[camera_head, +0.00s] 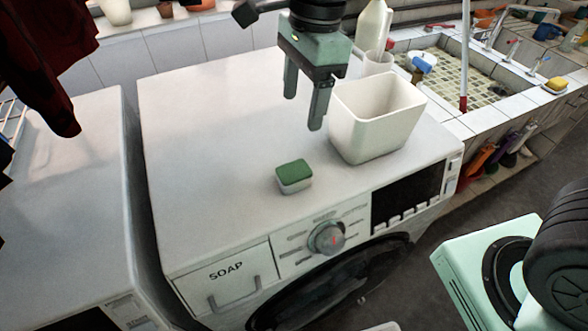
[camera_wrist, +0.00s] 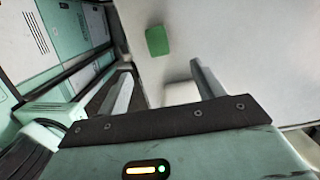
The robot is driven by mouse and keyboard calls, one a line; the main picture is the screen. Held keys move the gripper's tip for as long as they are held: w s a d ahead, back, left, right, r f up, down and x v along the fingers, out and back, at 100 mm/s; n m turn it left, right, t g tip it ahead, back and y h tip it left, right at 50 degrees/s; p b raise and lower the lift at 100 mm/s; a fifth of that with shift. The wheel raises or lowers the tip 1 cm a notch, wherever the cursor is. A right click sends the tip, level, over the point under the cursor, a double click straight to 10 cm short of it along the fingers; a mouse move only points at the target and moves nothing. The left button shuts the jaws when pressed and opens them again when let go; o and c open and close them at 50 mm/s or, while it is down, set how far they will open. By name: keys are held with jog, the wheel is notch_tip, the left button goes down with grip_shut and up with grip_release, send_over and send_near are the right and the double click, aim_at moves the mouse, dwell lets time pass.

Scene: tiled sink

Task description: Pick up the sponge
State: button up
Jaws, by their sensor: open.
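The sponge (camera_head: 294,176), green on top and pale below, lies flat on top of the white washing machine (camera_head: 215,130), near its front edge. In the wrist view the green sponge (camera_wrist: 157,41) shows beyond the fingertips. My gripper (camera_head: 303,112) is open and empty, pointing down above the machine top. It is behind the sponge in the head view and apart from it. My gripper (camera_wrist: 160,80) shows both fingers spread in the wrist view, with nothing between them.
A white open bin (camera_head: 376,125) stands on the machine just right of my gripper. White bottles stand behind it. A tiled sink (camera_head: 455,75) is at the right, with a yellow sponge (camera_head: 556,85) on its edge. The machine top left of the green sponge is clear.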

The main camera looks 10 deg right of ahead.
jog(key=p, duration=0.1)
send_over(294, 170)
jog(key=f, duration=1)
jog(key=shift+w+d+f, duration=0.15)
jog(key=shift+w+d, duration=0.05)
jog(key=shift+s+a+f+p, duration=0.15)
jog(key=shift+f+p, duration=0.35)
jog(key=shift+f, duration=0.9)
jog(key=shift+s+a+f+p, duration=0.1)
jog(key=shift+f+p, duration=0.35)
jog(key=shift+f, duration=0.9)
jog(key=shift+c, duration=0.2)
jog(key=c, duration=1)
